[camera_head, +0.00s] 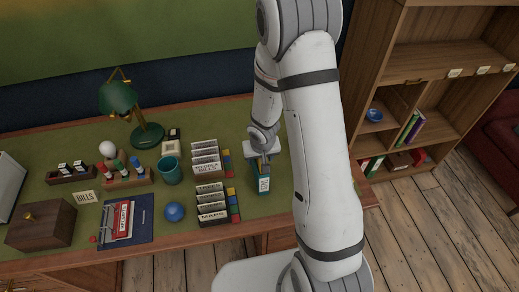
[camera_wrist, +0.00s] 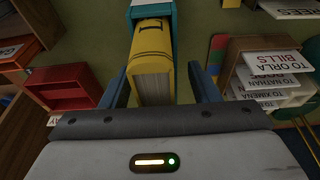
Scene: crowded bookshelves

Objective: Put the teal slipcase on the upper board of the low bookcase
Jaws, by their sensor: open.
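The teal slipcase (camera_head: 264,184) stands on the green desk top in the head view, with a pale label on its front. In the wrist view its teal edge (camera_wrist: 166,8) shows at the top, with a yellow book (camera_wrist: 153,62) in it. My gripper (camera_wrist: 158,76) is open, one finger on either side of the yellow book. I cannot tell whether the fingers touch it. In the head view my gripper (camera_head: 262,157) is just above the slipcase. The low bookcase (camera_head: 440,62) stands at the right; my arm hides part of the scene between.
Card sorters (camera_head: 212,203) stand close left of the slipcase. A blue ball (camera_head: 174,211), teal cup (camera_head: 169,170) and green lamp (camera_head: 118,98) are farther left. A red box (camera_wrist: 65,88) shows in the wrist view. The bookcase holds a blue bowl (camera_head: 374,114) and several books (camera_head: 411,130).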

